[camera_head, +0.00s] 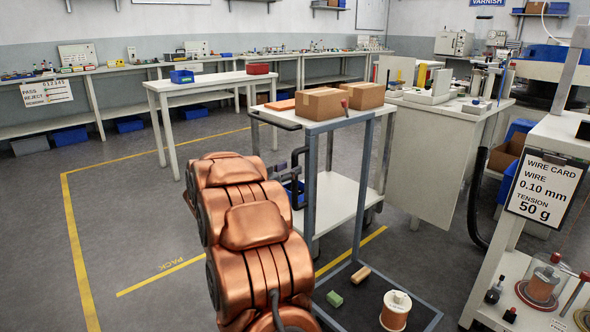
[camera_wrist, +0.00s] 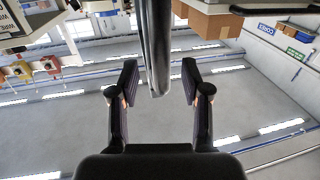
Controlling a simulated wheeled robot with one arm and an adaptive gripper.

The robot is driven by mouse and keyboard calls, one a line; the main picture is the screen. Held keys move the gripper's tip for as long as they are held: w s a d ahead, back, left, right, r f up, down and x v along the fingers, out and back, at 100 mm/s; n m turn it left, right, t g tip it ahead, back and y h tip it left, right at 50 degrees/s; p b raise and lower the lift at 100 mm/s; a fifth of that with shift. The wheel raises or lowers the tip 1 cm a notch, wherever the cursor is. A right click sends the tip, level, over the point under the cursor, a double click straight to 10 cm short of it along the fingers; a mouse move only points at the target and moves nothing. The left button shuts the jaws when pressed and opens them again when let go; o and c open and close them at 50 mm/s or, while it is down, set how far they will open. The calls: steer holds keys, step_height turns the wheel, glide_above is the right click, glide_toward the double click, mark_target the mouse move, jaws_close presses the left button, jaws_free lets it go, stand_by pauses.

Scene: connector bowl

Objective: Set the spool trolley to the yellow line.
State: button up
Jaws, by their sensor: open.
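The spool trolley (camera_head: 435,320) is a low dark platform with a blue-grey rim and a tall post-and-bar handle (camera_head: 361,190). A copper wire spool (camera_head: 395,311), a green block (camera_head: 334,299) and a tan cylinder (camera_head: 361,273) lie on its deck. The yellow line (camera_head: 347,252) crosses the floor just beyond the deck's far edge; my copper arm hides part of it. My gripper (camera_head: 301,178) is open beside the left handle post. In the wrist view, a grey post (camera_wrist: 157,50) reaches between the open fingers (camera_wrist: 158,92), with gaps on both sides.
A white cart (camera_head: 335,190) with cardboard boxes (camera_head: 320,104) stands right behind the handle. A workbench (camera_head: 440,150) is at the right, and a bench with a wire card (camera_head: 545,188) is at the near right. Open floor (camera_head: 130,220) lies at the left.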

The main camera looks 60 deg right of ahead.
mark_target(293, 166)
steer(key=shift+s+d+b, duration=0.1)
steer(key=shift+d+b, duration=0.2)
steer(key=shift+d, duration=1.4)
jaws_close()
